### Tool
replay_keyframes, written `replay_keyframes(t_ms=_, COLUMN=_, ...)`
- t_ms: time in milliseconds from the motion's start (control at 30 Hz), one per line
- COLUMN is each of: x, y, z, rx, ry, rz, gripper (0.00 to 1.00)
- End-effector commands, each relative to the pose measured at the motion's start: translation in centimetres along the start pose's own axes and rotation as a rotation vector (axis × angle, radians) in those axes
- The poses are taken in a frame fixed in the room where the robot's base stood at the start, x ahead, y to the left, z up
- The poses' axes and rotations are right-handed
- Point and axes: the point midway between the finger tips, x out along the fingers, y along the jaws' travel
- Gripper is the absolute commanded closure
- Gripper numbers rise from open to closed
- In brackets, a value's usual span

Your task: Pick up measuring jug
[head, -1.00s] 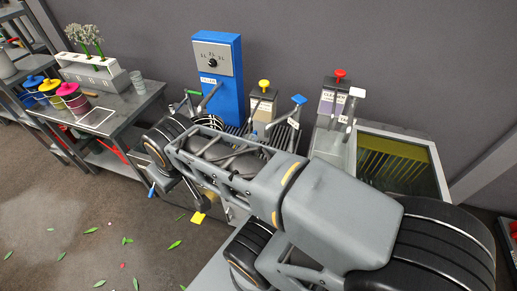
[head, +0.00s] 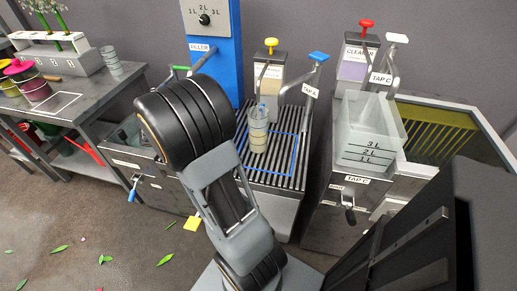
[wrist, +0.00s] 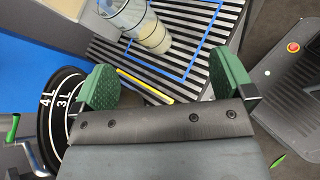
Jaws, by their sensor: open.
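A clear cylindrical vessel that looks like the measuring jug (head: 258,130) stands upright on the striped grate (head: 286,165), inside a blue outline. It has a bluish top part and pale tan bands or contents low down. In the wrist view the jug (wrist: 143,22) shows at the top, beyond my fingers, cut off by the frame edge. My gripper (wrist: 165,82) is open, with its two green-padded fingers apart and nothing between them. It is short of the jug and not touching it. In the head view my arm hides the gripper.
A translucent tank marked 1 L to 3 L (head: 370,138) stands under tap C at right. Tap A (head: 310,85) overhangs the grate. The blue filler (head: 213,45) stands behind. A dark round vessel marked 3 L and 4 L (wrist: 62,115) is close left of my gripper.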

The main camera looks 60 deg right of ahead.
Motion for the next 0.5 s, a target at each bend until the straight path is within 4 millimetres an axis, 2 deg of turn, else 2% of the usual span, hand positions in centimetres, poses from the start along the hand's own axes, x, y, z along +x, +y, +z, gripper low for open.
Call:
replay_keyframes(t_ms=33, x=2.5, y=0.1, z=-3.2, rx=-0.057, ry=-0.073, rz=0.014, gripper=0.0)
replay_keyframes(t_ms=200, x=6.2, y=1.9, z=-6.9, rx=-0.21, ry=-0.273, rz=0.068, gripper=0.0)
replay_keyframes(t_ms=333, x=7.7, y=2.7, z=-8.7, rx=-0.281, ry=-0.366, rz=0.093, gripper=0.0)
replay_keyframes(t_ms=500, x=9.3, y=3.4, z=-9.3, rx=-0.322, ry=-0.422, rz=0.105, gripper=0.0)
